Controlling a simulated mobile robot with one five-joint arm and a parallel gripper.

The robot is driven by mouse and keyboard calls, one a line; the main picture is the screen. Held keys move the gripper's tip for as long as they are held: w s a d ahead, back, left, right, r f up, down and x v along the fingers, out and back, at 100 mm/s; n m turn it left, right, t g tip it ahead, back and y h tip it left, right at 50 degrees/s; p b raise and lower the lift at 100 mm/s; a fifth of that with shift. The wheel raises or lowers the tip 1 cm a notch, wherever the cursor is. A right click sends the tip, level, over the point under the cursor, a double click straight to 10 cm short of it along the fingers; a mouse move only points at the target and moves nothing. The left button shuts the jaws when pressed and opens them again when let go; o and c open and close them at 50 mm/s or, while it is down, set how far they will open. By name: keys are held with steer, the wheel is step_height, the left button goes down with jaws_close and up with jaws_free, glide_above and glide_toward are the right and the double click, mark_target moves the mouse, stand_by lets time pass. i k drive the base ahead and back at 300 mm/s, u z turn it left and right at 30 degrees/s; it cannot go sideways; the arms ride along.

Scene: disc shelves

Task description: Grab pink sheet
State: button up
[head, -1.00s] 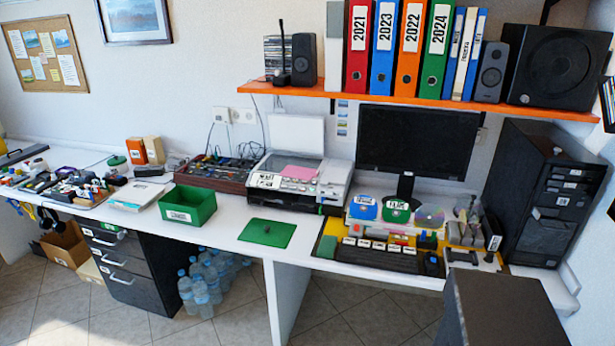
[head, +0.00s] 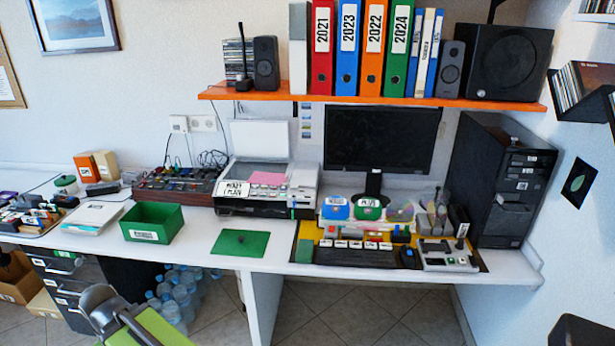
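The pink sheet (head: 267,178) lies flat on the glass of a scanner-printer (head: 232,206) at the back of the white desk. The scanner's white lid (head: 260,138) stands open behind it. The sheet is small in this view and its edges meet the dark scanner frame. No gripper fingers can be made out in the head view, and nothing is touching the sheet.
A green open box (head: 152,222) and a flat green mat (head: 240,243) lie in front of the scanner. A control panel (head: 175,184) stands left of it and a monitor (head: 382,138) right. An orange shelf (head: 375,101) hangs above. Water bottles (head: 180,295) stand below.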

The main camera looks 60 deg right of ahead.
mark_target(256, 178)
steer(key=z, duration=0.35)
steer(key=i, duration=1)
steer(key=z, duration=0.05)
